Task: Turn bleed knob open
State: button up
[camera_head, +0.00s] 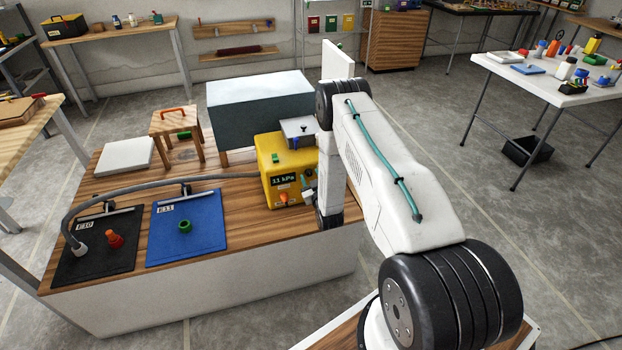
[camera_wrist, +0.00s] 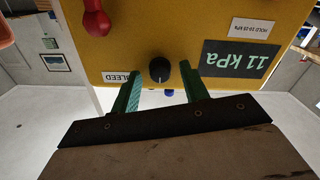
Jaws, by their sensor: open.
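The yellow unit (camera_head: 268,150) stands on the wooden bench, its display (camera_head: 284,181) reading 11 kPa. The wrist view shows its front panel (camera_wrist: 130,35) upside down, with the same display (camera_wrist: 240,58). The black bleed knob (camera_wrist: 160,70) has a pale mark and sits beside the BLEED label (camera_wrist: 122,77). My gripper (camera_wrist: 161,76) is open, with one green finger on each side of the knob; I cannot tell whether either finger touches it. In the head view my gripper (camera_head: 308,193) is at the unit's right front, and the knob cannot be made out there.
A red-orange knob (camera_wrist: 95,20) is on the same panel, close to my fingers. A grey hose (camera_head: 150,187) runs from the unit to the black mat (camera_head: 75,268). A blue mat (camera_head: 205,240) lies beside it. A grey box (camera_head: 260,110) stands behind the unit.

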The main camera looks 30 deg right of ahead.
grip_shut()
jog(key=shift+m, duration=0.3)
jog(key=m, duration=1.3)
jog(key=shift+m, duration=2.1)
